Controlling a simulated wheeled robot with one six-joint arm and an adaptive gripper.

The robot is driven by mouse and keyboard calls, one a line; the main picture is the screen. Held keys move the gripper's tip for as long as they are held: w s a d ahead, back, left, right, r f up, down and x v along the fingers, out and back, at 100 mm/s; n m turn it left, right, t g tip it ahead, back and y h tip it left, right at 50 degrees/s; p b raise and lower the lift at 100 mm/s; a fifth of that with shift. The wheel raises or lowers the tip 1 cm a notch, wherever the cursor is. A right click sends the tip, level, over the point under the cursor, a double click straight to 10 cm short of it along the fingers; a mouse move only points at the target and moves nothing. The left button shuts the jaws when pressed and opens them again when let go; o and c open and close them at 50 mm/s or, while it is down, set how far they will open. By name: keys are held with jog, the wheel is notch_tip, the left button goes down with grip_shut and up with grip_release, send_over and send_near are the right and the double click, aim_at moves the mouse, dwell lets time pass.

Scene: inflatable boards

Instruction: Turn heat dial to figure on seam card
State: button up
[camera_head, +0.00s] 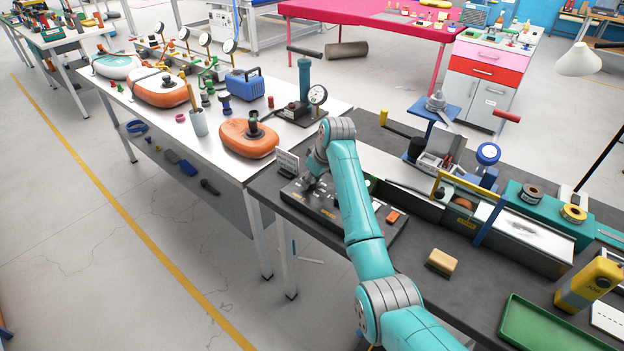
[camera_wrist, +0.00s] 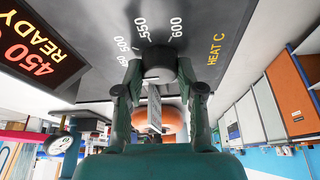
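The heat dial (camera_wrist: 160,66) is a dark round knob on a black panel (camera_wrist: 232,22), beside printed figures including 550 and 600 and the words HEAT C. My gripper (camera_wrist: 160,72) has its two fingers on either side of the dial and looks shut on it. The dial's pointer mark is hidden. An orange display (camera_wrist: 35,55) on the panel reads 450 and READY. In the head view, my gripper (camera_head: 312,184) is low over the control panel (camera_head: 328,214) and hides the dial. A small white card (camera_head: 287,162) stands behind the panel; its writing is too small to read.
An orange inflatable piece (camera_head: 247,139) lies on the white table behind. A yellow-tan block (camera_head: 441,262), a green tray (camera_head: 548,328) and a yellow device (camera_head: 589,284) are on the dark bench to the right. Bare bench surrounds the block.

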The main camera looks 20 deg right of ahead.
jog(key=shift+m, duration=0.3)
jog(key=m, duration=0.1)
jog(key=m+h, duration=0.1)
jog(key=m, duration=0.1)
jog(key=shift+a+m+t+h, duration=0.15)
jog(key=shift+m+t+h, duration=0.15)
jog(key=m+h, duration=0.1)
jog(key=m, duration=0.2)
jog(key=shift+m, duration=0.3)
jog(key=m+h, duration=0.2)
jog(key=m, duration=0.2)
jog(key=shift+a+m+g, duration=0.1)
jog(key=shift+m+g, duration=0.2)
jog(key=shift+g, duration=0.1)
jog(key=shift+m+g+h, duration=0.5)
jog(key=shift+m, duration=1.4)
jog(key=o, duration=1.1)
jog(key=shift+o, duration=0.2)
